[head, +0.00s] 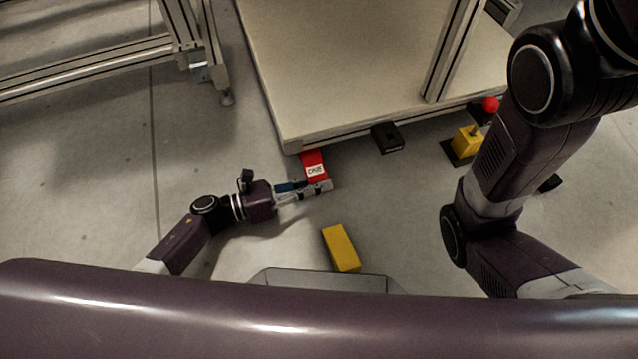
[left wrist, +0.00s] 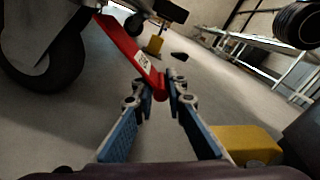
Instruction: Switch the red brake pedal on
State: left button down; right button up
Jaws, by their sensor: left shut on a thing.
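The red brake pedal (head: 314,164) with a white label sticks out from under the front left corner of the wheeled platform. In the left wrist view the pedal (left wrist: 128,52) slopes down toward my fingers. My left gripper (head: 326,187) is at the pedal's outer end. In the left wrist view my left gripper (left wrist: 163,90) has its fingertips on both sides of the pedal's rounded end, shut on it. My right arm comes in at the right of the head view, but its gripper is not in view.
The platform (head: 350,60) fills the top middle, with a dark caster wheel (left wrist: 45,60) beside the pedal. A yellow block (head: 341,248) lies on the floor in front. A yellow box with a red knob (head: 467,141) and a black pedal (head: 387,137) are to the right.

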pick_arm(q)
jog(key=shift+w+a, duration=0.1)
dwell(0.4)
jog(key=c, duration=1.9)
grip_release()
jog(key=shift+c, duration=0.2)
jog(key=v, duration=1.2)
